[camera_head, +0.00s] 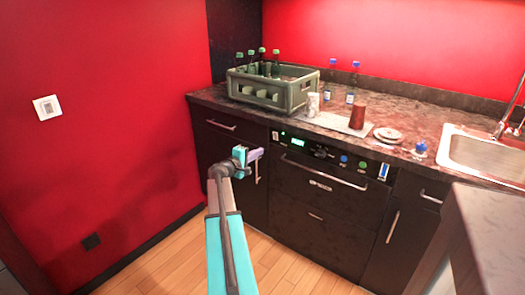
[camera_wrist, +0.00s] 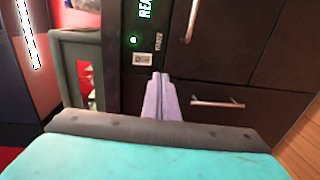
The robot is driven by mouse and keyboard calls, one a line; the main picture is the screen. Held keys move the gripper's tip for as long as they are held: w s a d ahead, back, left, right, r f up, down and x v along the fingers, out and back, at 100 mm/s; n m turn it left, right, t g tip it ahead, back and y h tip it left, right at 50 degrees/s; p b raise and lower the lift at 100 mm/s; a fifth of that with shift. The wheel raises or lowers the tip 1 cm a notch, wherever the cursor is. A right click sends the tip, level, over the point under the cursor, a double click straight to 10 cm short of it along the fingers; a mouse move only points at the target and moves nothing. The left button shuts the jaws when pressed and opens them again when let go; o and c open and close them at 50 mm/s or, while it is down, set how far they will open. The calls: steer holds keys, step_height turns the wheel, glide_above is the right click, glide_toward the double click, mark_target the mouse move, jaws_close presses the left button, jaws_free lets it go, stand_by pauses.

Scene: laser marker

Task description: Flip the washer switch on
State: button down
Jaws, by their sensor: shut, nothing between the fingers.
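The dark washer (camera_head: 318,195) is built in under the counter, with a control panel along its top. A small pale switch (camera_head: 275,135) sits at the panel's left end, by a lit green display (camera_head: 298,142). In the wrist view, the switch (camera_wrist: 143,58) lies beside a green light and a small label; its position is too small to tell. My gripper (camera_head: 259,153) is in front of the cabinet left of the washer, just below and left of the switch. Its lavender fingers (camera_wrist: 159,76) are together and empty, with their tips near the switch; contact cannot be told.
A green bottle crate (camera_head: 270,93), a tray (camera_head: 340,124), a red cup (camera_head: 357,116) and plates (camera_head: 388,134) stand on the counter (camera_head: 425,120). A sink (camera_head: 475,150) is at right. A grey surface (camera_head: 490,215) blocks the lower right. Wooden floor (camera_head: 160,265) is clear at left.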

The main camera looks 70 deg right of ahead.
steer(key=a, duration=0.2)
steer(key=w+a, duration=0.1)
steer(key=shift+a+f, duration=0.35)
stand_by(0.3)
